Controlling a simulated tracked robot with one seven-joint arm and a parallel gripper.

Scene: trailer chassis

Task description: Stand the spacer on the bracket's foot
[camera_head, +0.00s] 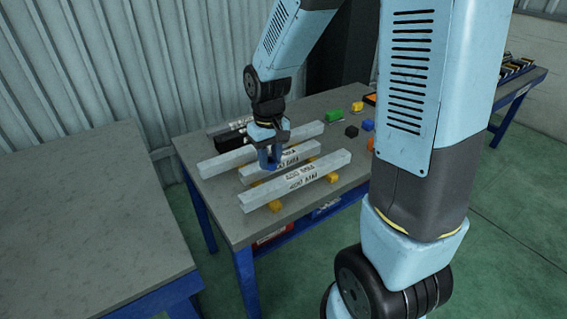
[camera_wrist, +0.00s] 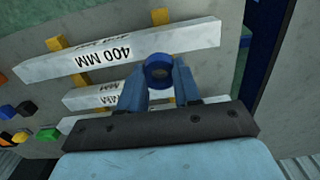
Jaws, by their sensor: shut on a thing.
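My gripper (camera_head: 270,158) is over the trailer chassis bars on the workbench, pointing down. In the wrist view its two blue fingers (camera_wrist: 159,82) are shut on a blue round, hollow piece, which I take to be the spacer (camera_wrist: 158,65). The spacer's open top faces the wrist camera; its lower end is hidden, so I cannot tell whether it touches anything. Below are pale grey bars, the front one (camera_head: 298,183) marked 400 MM (camera_wrist: 120,53), lying on yellow supports (camera_head: 275,205). I cannot make out the bracket or its foot for certain.
Small green (camera_head: 334,115), black (camera_head: 351,131) and blue (camera_head: 368,125) parts lie on the bench's right side. Dark pieces (camera_head: 230,135) lie behind the bars. A bare grey table (camera_head: 90,220) stands at left. A corrugated wall is behind.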

